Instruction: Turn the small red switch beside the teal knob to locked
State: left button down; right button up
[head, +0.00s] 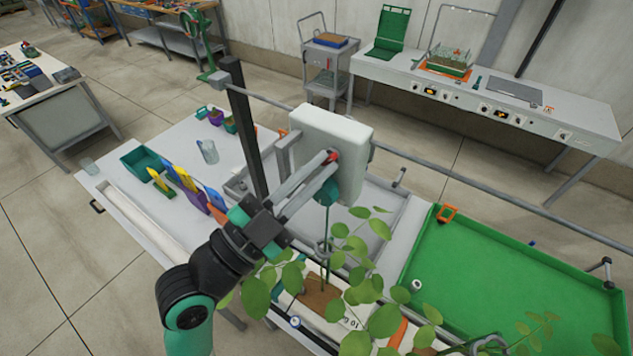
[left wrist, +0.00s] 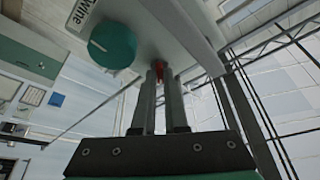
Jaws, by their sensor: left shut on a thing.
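The small red switch (head: 334,155) sits on the face of a pale box (head: 338,127). The teal knob (head: 327,194) is on the same face, just below it in the head view. My left gripper (head: 331,158) reaches up to the box with its long grey fingers shut on the red switch. In the left wrist view the switch (left wrist: 158,70) shows as a bit of red between the fingertips, mostly hidden by them. The teal knob (left wrist: 112,46) is left of the fingers there, clear of them. The switch's setting cannot be read. My right gripper is not in view.
Leafy plants (head: 360,290) stand in front of the box, close to my left arm. A dark post (head: 247,130) and a grey rail (head: 470,182) are near the box. A green tray (head: 520,285) lies to the right. Colored tags (head: 190,180) stand on the white table at left.

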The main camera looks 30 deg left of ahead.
pick_arm(q)
jog(key=shift+w+a+f+m+g+h, duration=0.1)
jog(key=shift+m+g+h, duration=0.2)
jog(key=shift+m, duration=0.5)
jog(key=shift+b, duration=0.35)
jog(key=c, duration=0.9)
grip_release()
jog(key=shift+c, duration=0.2)
